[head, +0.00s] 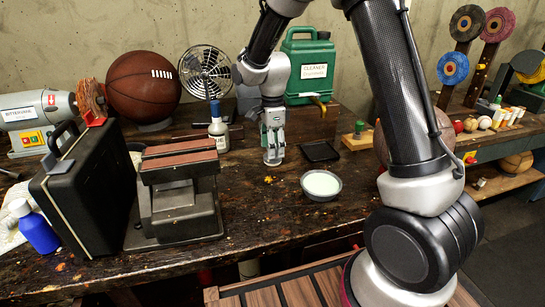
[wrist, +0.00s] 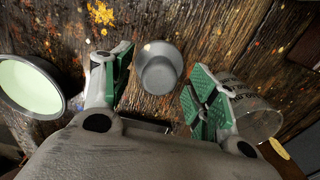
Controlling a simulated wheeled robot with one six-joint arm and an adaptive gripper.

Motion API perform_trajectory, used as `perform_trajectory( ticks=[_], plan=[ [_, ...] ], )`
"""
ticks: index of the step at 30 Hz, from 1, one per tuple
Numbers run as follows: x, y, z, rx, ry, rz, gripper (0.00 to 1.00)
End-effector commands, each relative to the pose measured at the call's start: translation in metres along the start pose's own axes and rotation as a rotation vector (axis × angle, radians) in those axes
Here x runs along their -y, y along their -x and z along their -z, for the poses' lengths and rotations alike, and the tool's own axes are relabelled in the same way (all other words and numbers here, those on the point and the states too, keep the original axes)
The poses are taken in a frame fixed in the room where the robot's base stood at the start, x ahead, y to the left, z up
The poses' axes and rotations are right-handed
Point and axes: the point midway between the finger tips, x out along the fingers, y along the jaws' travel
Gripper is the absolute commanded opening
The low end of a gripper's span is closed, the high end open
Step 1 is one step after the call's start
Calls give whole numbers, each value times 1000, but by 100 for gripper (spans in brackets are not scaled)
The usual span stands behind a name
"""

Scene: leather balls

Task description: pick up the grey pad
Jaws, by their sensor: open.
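A rounded grey piece (wrist: 160,68), which looks like the grey pad, is on the worn wooden bench between my gripper's fingers in the wrist view. My gripper (wrist: 160,92) is open, with a green-padded finger on each side of the piece and a visible gap to each. In the head view my gripper (head: 272,158) points straight down, low over the bench.
A bowl of pale liquid (head: 321,184) and a black tray (head: 320,151) are to the right of my gripper. A fan (head: 205,72) and green jug (head: 308,68) stand behind.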

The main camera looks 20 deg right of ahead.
Motion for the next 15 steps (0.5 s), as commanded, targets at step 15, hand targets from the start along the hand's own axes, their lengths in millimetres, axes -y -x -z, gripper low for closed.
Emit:
perform_trajectory(
  ticks=[15],
  plan=[
    [0,-11,0,0,1,1,28]
  ],
)
